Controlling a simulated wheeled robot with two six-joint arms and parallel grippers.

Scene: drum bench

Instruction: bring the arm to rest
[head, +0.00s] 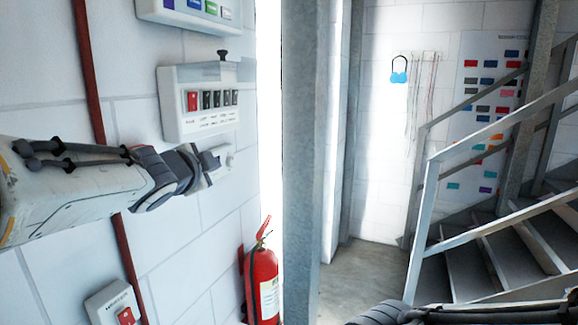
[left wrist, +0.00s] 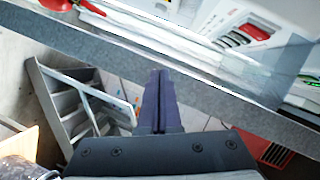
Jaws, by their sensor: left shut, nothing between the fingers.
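My left arm comes in from the left in the head view, in front of a white block wall. Its dark gripper (head: 212,161) is shut and empty, just below a white switch panel (head: 198,127) with one red and several black switches. I cannot tell whether the gripper touches the small white wall fitting (head: 223,157) beside its tip. In the left wrist view the two dark fingers (left wrist: 160,100) are pressed together with nothing between them. A dark part of what appears to be my right arm shows at the lower right of the head view; its fingertips cannot be made out.
A red fire extinguisher (head: 263,285) stands by the wall below the gripper. A grey steel post (head: 303,180) rises right of it. Metal stairs (head: 480,245) with railings fill the right. A blue padlock (head: 398,77) hangs on the back wall. Some floor (head: 365,270) is clear.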

